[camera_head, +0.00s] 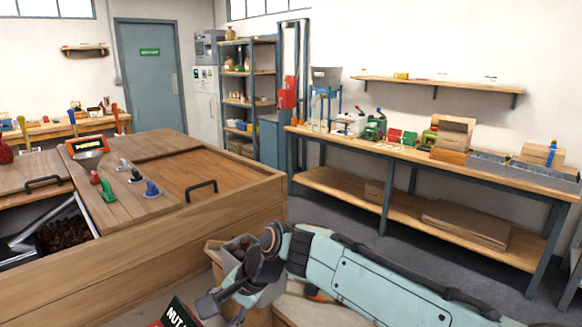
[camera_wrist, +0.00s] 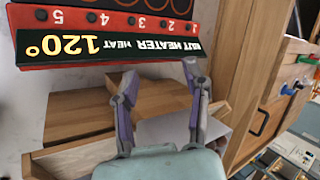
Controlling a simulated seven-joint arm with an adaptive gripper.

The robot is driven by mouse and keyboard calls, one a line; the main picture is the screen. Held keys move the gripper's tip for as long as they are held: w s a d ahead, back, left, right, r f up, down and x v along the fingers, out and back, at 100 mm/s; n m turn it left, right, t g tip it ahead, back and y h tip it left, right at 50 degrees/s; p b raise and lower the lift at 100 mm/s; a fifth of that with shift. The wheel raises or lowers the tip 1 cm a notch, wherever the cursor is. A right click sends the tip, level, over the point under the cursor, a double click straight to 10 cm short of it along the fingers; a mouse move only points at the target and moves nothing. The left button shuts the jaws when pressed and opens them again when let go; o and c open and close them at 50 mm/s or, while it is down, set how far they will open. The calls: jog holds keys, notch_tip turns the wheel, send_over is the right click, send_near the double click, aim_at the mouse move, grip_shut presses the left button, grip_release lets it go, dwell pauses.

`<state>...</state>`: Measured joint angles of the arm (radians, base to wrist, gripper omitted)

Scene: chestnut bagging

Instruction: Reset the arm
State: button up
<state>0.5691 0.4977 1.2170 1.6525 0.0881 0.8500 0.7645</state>
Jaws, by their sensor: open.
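My gripper (camera_head: 220,307) is low in the head view, at the front of the wooden counter (camera_head: 235,215). In the wrist view my gripper (camera_wrist: 162,90) has its two fingers spread wide with nothing between them. The red nut heater (camera_wrist: 110,50), with a black panel reading "120°" and numbered round openings, lies just beyond the fingertips, upside down in that view. Its corner also shows at the bottom of the head view (camera_head: 178,314). I cannot tell whether the fingers touch it.
The counter holds colored-handled tools (camera_head: 108,190) and an open compartment of dark nuts (camera_head: 66,235). A workbench (camera_head: 430,160) with boxes runs along the right wall. Floor between them is open.

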jog(key=s+d+f+n+g+h, duration=0.1)
jog(key=s+d+f+n+h, duration=0.1)
jog(key=s+d, duration=0.8)
jog(key=s+d+f+n+g+h, duration=0.1)
jog(key=s+d+f+n+h, duration=0.2)
jog(key=s+d, duration=0.6)
jog(key=s+f, duration=0.1)
jog(key=s, duration=0.5)
jog(key=shift+s+d+f+h, duration=0.3)
jog(key=shift+s+d+h, duration=0.05)
jog(key=shift+d+h, duration=0.05)
jog(key=shift+o, duration=0.3)
